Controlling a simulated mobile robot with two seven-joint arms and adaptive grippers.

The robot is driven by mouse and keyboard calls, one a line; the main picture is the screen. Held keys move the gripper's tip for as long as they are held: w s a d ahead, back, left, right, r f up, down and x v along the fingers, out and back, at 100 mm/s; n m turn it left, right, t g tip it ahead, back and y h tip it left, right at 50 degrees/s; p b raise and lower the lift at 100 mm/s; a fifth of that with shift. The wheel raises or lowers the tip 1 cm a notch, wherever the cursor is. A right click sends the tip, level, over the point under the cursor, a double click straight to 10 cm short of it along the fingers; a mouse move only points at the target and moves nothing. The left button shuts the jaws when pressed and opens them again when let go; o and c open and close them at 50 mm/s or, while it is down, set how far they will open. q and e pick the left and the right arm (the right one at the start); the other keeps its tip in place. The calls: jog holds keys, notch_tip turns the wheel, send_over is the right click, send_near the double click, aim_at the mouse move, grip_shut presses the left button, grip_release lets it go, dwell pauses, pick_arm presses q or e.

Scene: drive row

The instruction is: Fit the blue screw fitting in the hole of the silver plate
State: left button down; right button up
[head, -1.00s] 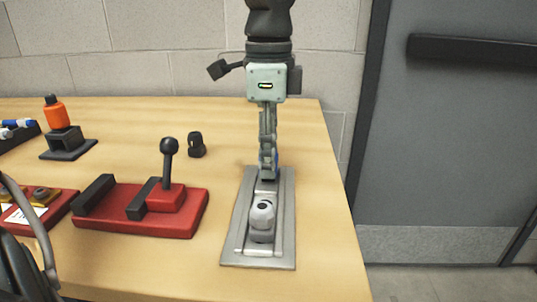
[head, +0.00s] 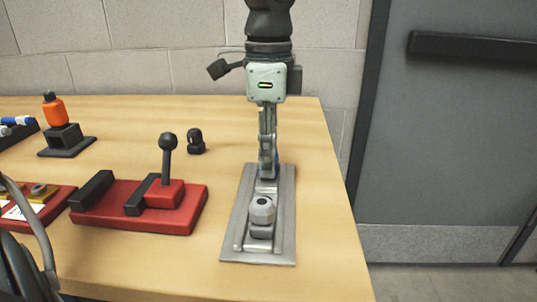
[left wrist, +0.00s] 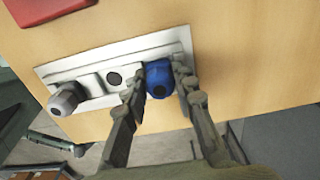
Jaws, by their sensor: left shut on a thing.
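The silver plate (head: 285,225) lies flat on the table near its right edge; it also shows in the left wrist view (left wrist: 150,47). A grey fitting (head: 262,210) stands on its near end and shows in the left wrist view (left wrist: 66,100). A dark round hole (left wrist: 114,78) is in the middle of the plate. My left gripper (head: 268,172) points down over the plate's far end, shut on the blue screw fitting (left wrist: 158,80). The fitting appears beside the hole, and its height over the plate is unclear. My fingers mostly hide it in the head view. My right gripper is not clearly seen.
Left of the plate is a red base (head: 125,212) with an upright black-knobbed lever (head: 168,155). A small black part (head: 195,142) stands behind it. An orange-topped item on a black stand (head: 62,138) is farther left. The table's right edge is close to the plate.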

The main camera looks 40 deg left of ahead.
pick_arm(q)
jog(key=shift+f, duration=0.15)
jog(key=c, duration=1.1)
grip_release()
jog(key=shift+c, duration=0.2)
notch_tip(320, 180, up, 12)
